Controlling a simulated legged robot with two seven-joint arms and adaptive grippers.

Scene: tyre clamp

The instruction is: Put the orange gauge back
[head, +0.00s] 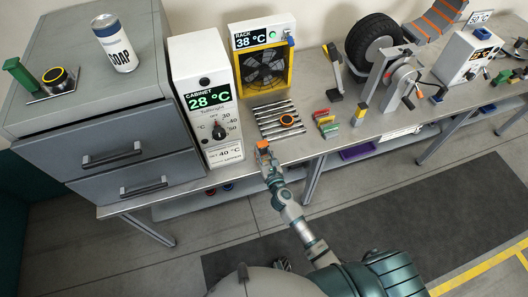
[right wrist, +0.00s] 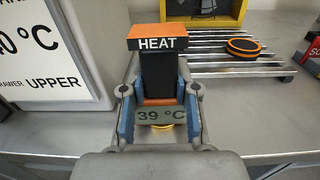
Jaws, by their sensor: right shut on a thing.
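The orange gauge (right wrist: 158,38) has an orange head marked HEAT, a black body and a display reading 39 °C. My right gripper (right wrist: 160,98) is shut on it, with a blue-lined finger on each side of the body. The gauge stands upright in the right wrist view. In the head view the orange gauge (head: 262,144) shows small at the tip of my right gripper (head: 264,151), by the bench's front edge in front of the rack. Its lower end is partly hidden by the gripper.
The cabinet controller (head: 205,85), reading 28 °C, stands left of the gripper. A slatted rack (head: 272,108) holds an orange-rimmed black puck (head: 287,121), with a fan box (head: 264,66) behind. Coloured blocks (head: 326,122) and a tyre clamp (head: 384,80) lie to the right.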

